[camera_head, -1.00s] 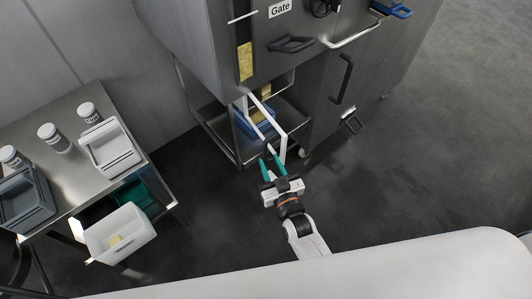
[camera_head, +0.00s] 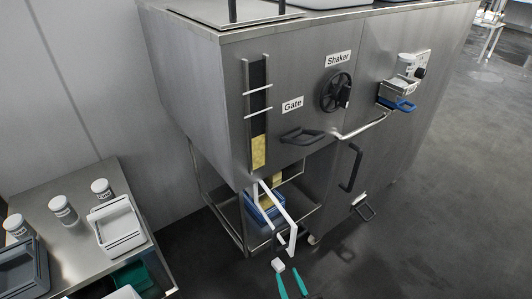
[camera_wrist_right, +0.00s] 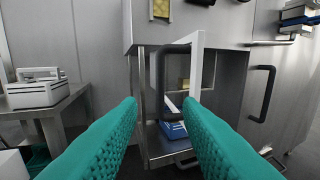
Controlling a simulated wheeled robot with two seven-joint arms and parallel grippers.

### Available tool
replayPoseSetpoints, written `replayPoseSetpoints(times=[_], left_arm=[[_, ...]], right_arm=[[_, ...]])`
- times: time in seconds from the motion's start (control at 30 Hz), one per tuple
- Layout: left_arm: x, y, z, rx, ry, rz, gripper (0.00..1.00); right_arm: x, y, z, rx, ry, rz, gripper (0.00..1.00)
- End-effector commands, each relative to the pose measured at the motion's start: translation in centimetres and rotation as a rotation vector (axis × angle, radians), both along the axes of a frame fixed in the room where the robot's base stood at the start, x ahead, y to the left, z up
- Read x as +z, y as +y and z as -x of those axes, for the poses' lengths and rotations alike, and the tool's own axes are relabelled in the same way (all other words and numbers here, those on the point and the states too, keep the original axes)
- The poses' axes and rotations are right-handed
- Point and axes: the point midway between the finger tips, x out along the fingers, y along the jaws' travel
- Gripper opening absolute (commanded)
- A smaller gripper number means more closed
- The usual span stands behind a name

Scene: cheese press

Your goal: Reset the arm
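My right gripper (camera_head: 289,276) is at the bottom of the head view, its two teal fingers spread apart. In the right wrist view, the ribbed teal fingers (camera_wrist_right: 160,115) stand wide apart with nothing held between them. Ahead of the gripper is a white frame (camera_head: 277,212) with a black handle, sticking out under the steel machine; it also shows in the wrist view (camera_wrist_right: 196,68). The fingers look clear of it. A small white piece (camera_head: 278,265) shows by the left fingertip; I cannot tell what it belongs to. My left gripper is out of view.
The steel machine (camera_head: 210,90) has a Gate slot, a Shaker wheel (camera_head: 336,92) and protruding handles. A blue crate (camera_head: 265,203) sits on the shelf below. At left a steel table (camera_head: 75,245) holds jars and bins. The floor at right (camera_head: 440,215) is clear.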

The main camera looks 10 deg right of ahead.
Motion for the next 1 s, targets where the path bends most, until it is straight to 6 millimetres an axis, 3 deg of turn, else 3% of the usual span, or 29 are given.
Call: replayPoseSetpoints(times=[0.07,0.17,0.27,0.37,0.5,0.57,0.7,0.8,0.9,1.0], left_arm=[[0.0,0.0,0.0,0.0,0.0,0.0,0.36],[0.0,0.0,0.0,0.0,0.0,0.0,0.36],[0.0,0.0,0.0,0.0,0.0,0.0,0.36],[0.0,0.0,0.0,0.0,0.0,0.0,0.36],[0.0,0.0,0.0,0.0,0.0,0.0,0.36],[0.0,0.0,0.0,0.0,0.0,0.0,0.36],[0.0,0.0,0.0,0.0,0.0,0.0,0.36],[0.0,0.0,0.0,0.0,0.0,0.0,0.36],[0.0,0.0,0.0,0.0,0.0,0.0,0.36],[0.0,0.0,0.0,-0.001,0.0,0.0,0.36]], right_arm=[[-0.2,0.0,0.0,0.001,0.005,0.001,0.33],[-2.1,0.0,0.3,0.009,0.053,0.011,0.33],[-6.7,-0.1,1.4,0.029,0.174,0.035,0.33],[-13.4,-0.6,3.8,0.051,0.359,0.073,0.33],[-22.6,-2.6,9.2,0.069,0.645,0.132,0.33],[-26.1,-3.7,12.0,0.072,0.766,0.157,0.33],[-32.6,-7.2,19.5,0.063,1.047,0.218,0.33],[-35.5,-9.6,24.6,0.048,1.216,0.253,0.33],[-37.0,-11.5,28.5,0.033,1.343,0.28,0.33],[-37.7,-12.7,30.9,0.023,1.419,0.295,0.33]])
